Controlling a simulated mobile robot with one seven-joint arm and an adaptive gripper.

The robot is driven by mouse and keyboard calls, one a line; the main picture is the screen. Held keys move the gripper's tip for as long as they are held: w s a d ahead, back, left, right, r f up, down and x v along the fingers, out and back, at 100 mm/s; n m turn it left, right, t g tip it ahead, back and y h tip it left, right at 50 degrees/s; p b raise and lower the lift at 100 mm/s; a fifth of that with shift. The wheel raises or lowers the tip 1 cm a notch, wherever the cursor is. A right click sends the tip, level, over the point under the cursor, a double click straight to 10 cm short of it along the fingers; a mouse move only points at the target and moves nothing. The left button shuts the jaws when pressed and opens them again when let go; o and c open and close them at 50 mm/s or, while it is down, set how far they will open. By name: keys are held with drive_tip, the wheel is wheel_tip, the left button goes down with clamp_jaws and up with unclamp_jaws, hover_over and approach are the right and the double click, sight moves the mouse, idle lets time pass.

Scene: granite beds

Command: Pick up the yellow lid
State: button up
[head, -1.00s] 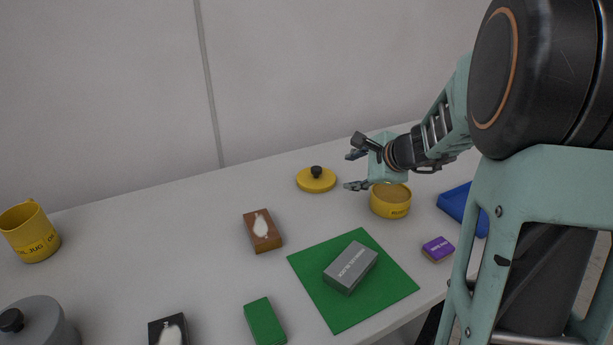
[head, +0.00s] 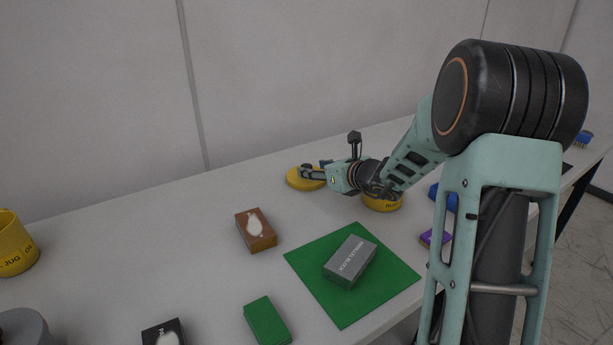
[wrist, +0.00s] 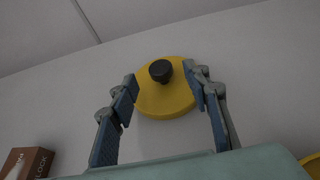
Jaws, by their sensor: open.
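The yellow lid (head: 297,180) is a flat disc lying on the table near the back wall. In the wrist view the yellow lid (wrist: 166,97) shows its dark round knob (wrist: 160,71) on top. My gripper (head: 314,169) is at the lid in the head view and hides part of it, including the knob. In the wrist view my gripper (wrist: 163,91) is open, with one finger on each side of the lid's knob. I cannot tell whether the fingers touch the lid. Nothing is held.
A yellow pot (head: 383,204) stands under my forearm. A brown box (head: 256,231) lies nearer the front. A grey box (head: 350,261) lies on a green mat (head: 318,308).

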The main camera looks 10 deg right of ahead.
sight(308, 166)
drive_tip(key=x, duration=0.5)
drive_tip(key=shift+w+r, duration=0.1)
drive_tip(key=shift+c, duration=0.7)
drive_tip(key=c, duration=1)
